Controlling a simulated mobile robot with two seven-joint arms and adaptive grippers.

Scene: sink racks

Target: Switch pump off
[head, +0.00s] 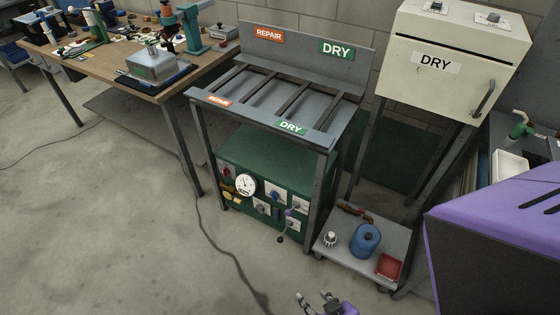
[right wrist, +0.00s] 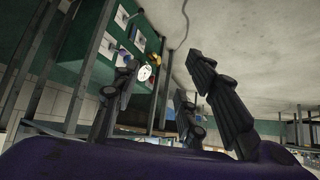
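The pump unit is a green box (head: 262,165) under the grey rack. Its front panel carries a round white gauge (head: 246,184), several pale switch plates (head: 274,192) and a yellow part (head: 228,190). Which control is the pump switch, and its position, I cannot tell. My right gripper (head: 314,300) is at the bottom edge of the head view, in front of the panel and well apart from it. Its fingers are spread and empty. In the right wrist view the fingers (right wrist: 160,85) stand apart, with the gauge (right wrist: 144,73) between them in the background. My left gripper is not in view.
A grey rack (head: 270,98) with REPAIR and DRY labels stands over the box. A low platform (head: 345,257) beside it holds a blue canister (head: 365,240) and red tray (head: 389,267). A cream DRY cabinet (head: 450,60) stands right. A cable (head: 222,250) crosses the open floor.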

